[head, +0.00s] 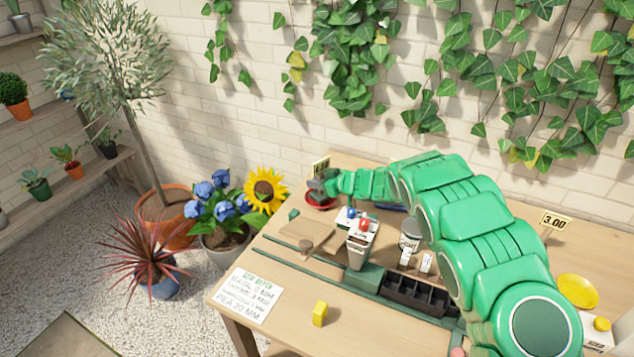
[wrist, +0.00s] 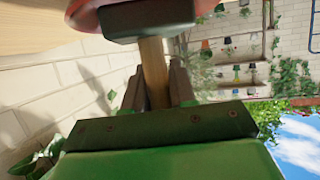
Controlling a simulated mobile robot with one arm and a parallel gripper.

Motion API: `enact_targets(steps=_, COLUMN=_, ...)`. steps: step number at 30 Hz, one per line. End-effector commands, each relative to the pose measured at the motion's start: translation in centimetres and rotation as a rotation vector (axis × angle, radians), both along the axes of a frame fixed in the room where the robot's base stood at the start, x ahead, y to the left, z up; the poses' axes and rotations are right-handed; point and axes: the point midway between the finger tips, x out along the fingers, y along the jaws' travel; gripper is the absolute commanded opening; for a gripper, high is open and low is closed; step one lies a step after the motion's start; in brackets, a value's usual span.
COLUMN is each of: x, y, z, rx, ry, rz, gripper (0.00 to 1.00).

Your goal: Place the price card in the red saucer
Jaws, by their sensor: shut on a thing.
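The price card (head: 320,166) stands up just above my gripper (head: 326,186) at the far left corner of the table. In the wrist view my gripper (wrist: 155,85) is shut on the card's wooden stem (wrist: 153,70). The card's dark green base (wrist: 150,18) is at the stem's end, in front of the red saucer (wrist: 88,18). In the head view the red saucer (head: 318,204) is right below my gripper and partly hidden by it. I cannot tell whether the base touches the saucer.
A second card reading 3.00 (head: 555,221) and a yellow saucer (head: 577,290) are at the right. A yellow block (head: 319,313) is near the front. Potted flowers (head: 222,215) stand beside the table.

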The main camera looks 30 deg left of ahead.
Motion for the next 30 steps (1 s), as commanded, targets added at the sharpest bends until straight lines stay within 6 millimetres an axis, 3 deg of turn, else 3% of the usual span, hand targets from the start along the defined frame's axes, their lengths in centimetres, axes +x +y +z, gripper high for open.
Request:
enact_targets(steps=17, x=0.0, y=0.0, z=-1.2, rx=0.0, ry=0.002, rz=0.0, gripper=0.0)
enact_targets(steps=18, x=0.0, y=0.0, z=-1.2, rx=0.0, ry=0.002, rz=0.0, gripper=0.28)
enact_targets(steps=22, x=0.0, y=0.0, z=-1.2, rx=0.0, ry=0.001, rz=0.001, gripper=0.48)
enact_targets(steps=30, x=0.0, y=0.0, z=-1.1, rx=0.0, ry=0.001, rz=0.001, gripper=0.51)
